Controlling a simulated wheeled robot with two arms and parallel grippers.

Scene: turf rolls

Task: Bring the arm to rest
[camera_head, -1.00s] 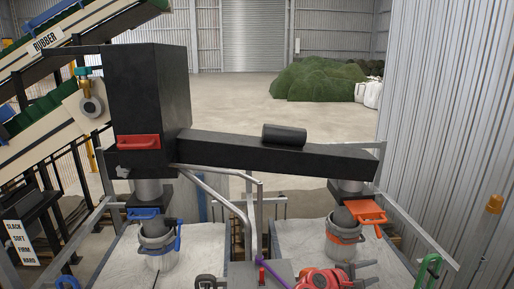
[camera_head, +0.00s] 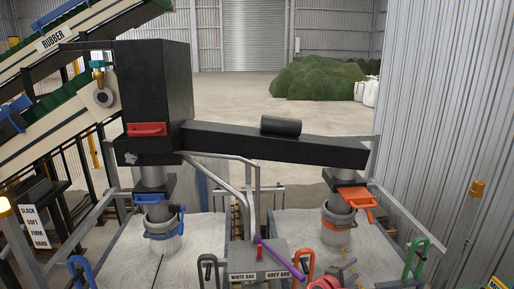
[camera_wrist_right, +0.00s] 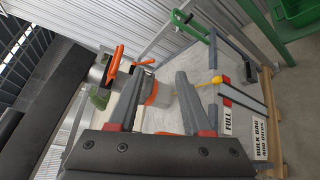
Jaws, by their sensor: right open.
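My right gripper (camera_wrist_right: 160,105) shows large in the right wrist view, its two grey fingers with red bases spread apart and nothing between them. Beyond the fingers are a spout with an orange clamp band and the pale bag platform. My left gripper is in neither view.
A control box (camera_head: 258,262) with a purple lever stands at the bottom centre, labelled white bag and grey bag. Spouts with a blue handle (camera_head: 151,198) and an orange handle (camera_head: 357,196) hang over the platforms. A green hooked handle (camera_head: 416,258) is at right. A corrugated wall (camera_head: 450,110) bounds the right.

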